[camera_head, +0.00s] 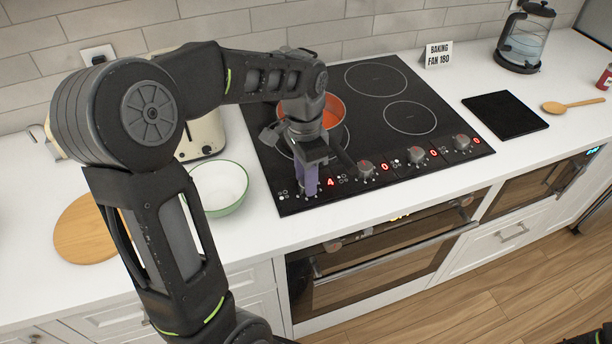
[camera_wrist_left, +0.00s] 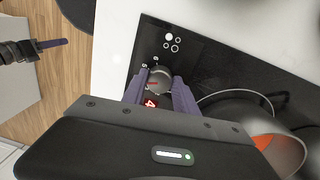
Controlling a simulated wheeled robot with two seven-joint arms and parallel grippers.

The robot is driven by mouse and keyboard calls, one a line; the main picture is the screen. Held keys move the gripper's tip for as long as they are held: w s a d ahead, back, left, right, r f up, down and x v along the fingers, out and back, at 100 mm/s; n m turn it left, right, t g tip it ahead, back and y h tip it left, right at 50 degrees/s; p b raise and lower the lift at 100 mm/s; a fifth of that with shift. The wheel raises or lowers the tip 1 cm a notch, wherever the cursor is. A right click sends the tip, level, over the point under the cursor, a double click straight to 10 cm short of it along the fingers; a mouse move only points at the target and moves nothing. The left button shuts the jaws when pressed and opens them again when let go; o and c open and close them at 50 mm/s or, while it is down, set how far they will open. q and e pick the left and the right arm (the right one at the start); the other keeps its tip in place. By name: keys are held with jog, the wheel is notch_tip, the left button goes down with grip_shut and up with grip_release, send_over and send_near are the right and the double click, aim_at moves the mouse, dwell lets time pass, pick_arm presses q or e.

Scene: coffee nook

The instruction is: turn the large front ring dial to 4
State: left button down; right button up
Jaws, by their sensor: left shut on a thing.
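My left gripper (camera_head: 307,190) points down at the front left corner of the black cooktop (camera_head: 284,200). Its purple fingers are shut on the leftmost dial (camera_wrist_left: 159,79), which shows between them in the left wrist view. The red digit (camera_head: 330,182) beside this dial reads 4, and it also shows in the wrist view (camera_wrist_left: 151,102). In the head view the gripper hides this dial. Three more dials stand to the right (camera_head: 366,168), with red digits reading 0. My right gripper (camera_wrist_left: 50,43) shows small in the wrist view; its opening cannot be told.
An orange-filled pot (camera_head: 331,108) stands on the cooktop behind my left wrist. A green-rimmed white bowl (camera_head: 219,188), a toaster (camera_head: 203,137) and a round wooden board (camera_head: 80,230) are to the left. A black mat (camera_head: 505,114) and wooden spoon (camera_head: 556,107) lie to the right.

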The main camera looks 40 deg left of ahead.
pick_arm(q)
jog(key=c, duration=1)
grip_release()
jog(key=shift+o, duration=0.2)
jog(key=shift+r, duration=0.1)
jog(key=r, duration=0.7)
jog(key=shift+w+a+r+b, duration=0.1)
jog(key=shift+a+r+b, duration=0.1)
jog(key=shift+r+b, duration=0.15)
